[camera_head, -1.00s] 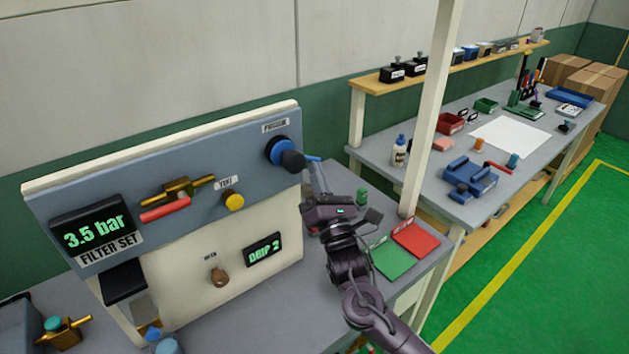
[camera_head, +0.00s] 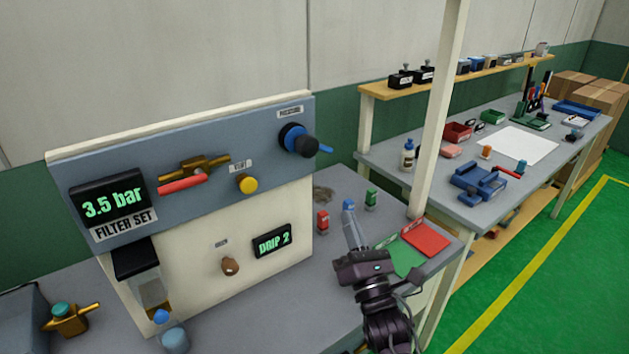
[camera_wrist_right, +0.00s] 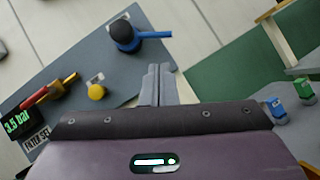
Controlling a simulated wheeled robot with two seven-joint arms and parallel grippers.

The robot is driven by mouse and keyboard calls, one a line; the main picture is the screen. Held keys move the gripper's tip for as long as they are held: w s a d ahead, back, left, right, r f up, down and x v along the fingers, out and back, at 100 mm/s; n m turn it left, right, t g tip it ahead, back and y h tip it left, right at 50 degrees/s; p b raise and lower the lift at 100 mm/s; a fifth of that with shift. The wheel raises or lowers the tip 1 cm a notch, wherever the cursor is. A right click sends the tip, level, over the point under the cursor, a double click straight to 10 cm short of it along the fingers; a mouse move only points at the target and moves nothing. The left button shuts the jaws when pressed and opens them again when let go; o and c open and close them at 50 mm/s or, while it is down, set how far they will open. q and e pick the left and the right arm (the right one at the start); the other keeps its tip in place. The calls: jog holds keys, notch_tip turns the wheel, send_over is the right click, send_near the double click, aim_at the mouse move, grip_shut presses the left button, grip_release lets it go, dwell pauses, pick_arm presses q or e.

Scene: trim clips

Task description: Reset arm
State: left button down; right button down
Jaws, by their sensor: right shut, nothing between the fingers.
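My right gripper (camera_head: 351,228) is shut and empty in the head view. It is above the grey bench, to the right of the test panel and left of the green mat. In the right wrist view its fingers (camera_wrist_right: 158,84) are together, with the panel beyond them and nothing held. The panel (camera_head: 262,125) carries a blue and black pressure knob (camera_head: 297,140), a yellow button (camera_head: 247,184), a brass valve with a red lever (camera_head: 183,184), and displays reading 3.5 bar (camera_head: 112,204) and DRIP 2 (camera_head: 272,241). My left gripper is not in view.
Small red (camera_head: 322,221) and green (camera_head: 371,199) pieces stand on the bench near the gripper. A white post (camera_head: 436,130) rises beyond. A second bench (camera_head: 440,192) holds blue fixtures and bins.

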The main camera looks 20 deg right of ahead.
jog(key=s+a+f+m+g, duration=0.1)
jog(key=s+f+m+g, duration=0.1)
jog(key=f+m+g, duration=0.45)
jog(key=s+a+f+m+g, duration=0.1)
jog(key=s+f+m+g, duration=0.25)
jog(key=f+m, duration=0.45)
jog(key=s+d+f+m+g+h, duration=0.1)
jog(key=s+f+m+g, duration=0.2)
jog(key=s+m+g, duration=0.35)
jog(key=s+f+m+g, duration=0.2)
jog(key=s+m+g, duration=0.2)
jog(key=s+m, duration=0.4)
notch_tip(320, 180, down, 28)
jog(key=s+n, duration=0.1)
jog(key=s, duration=0.1)
jog(key=s+d+f+g, duration=0.1)
jog(key=s+d+f, duration=0.1)
jog(key=s+f, duration=0.8)
jog(key=s+d+f+g, duration=0.1)
jog(key=s+f, duration=0.9)
jog(key=shift+s+d+f+b, duration=0.2)
jog(key=shift+d+f+b, duration=0.15)
jog(key=shift+f+b, duration=0.05)
